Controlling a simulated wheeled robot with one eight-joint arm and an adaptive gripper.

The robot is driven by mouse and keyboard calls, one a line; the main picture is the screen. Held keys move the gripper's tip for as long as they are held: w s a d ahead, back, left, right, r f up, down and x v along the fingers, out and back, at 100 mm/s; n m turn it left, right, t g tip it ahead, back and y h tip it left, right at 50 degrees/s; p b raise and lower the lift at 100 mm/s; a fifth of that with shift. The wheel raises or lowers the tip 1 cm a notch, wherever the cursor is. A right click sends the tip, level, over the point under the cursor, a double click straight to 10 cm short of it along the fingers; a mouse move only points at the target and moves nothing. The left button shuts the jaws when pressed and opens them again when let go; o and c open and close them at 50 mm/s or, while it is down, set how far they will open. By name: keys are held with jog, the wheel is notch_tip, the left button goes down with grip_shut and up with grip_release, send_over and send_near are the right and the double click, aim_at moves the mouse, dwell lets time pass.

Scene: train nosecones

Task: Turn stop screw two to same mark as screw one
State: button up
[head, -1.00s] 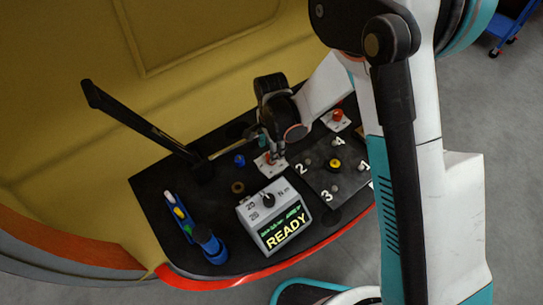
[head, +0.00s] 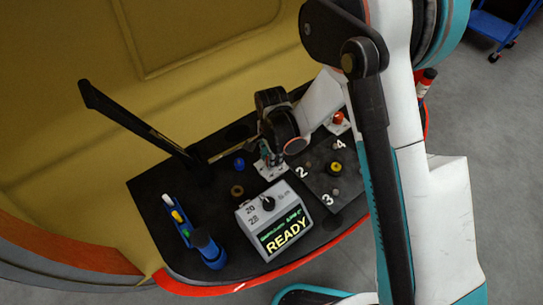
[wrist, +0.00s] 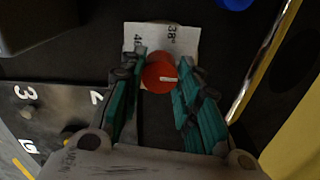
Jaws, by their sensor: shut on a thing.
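A red stop screw (wrist: 158,76) with a white line on its top stands on a white plate (wrist: 153,35). The plate reads "38°" and a partly covered number beginning with 4. In the wrist view the white line points to the right. My gripper (wrist: 164,70) is shut on this screw, one teal finger on each side. In the head view my gripper (head: 270,160) hides the screw, and part of its white plate (head: 268,173) shows below. Another red stop screw (head: 338,117) stands on a white plate further right; its mark is too small to read.
A grey box (head: 275,225) reading "READY" stands in front of my gripper. A dark numbered plate (head: 322,185) with a yellow knob (head: 334,168) is to the right.

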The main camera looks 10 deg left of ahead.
jog(key=shift+n, duration=0.3)
jog(key=n+b, duration=0.1)
jog(key=n, duration=0.6)
jog(key=n+b, duration=0.1)
jog(key=n, duration=0.5)
jog(key=shift+n, duration=0.3)
dwell(0.5)
jog(key=o, duration=1.1)
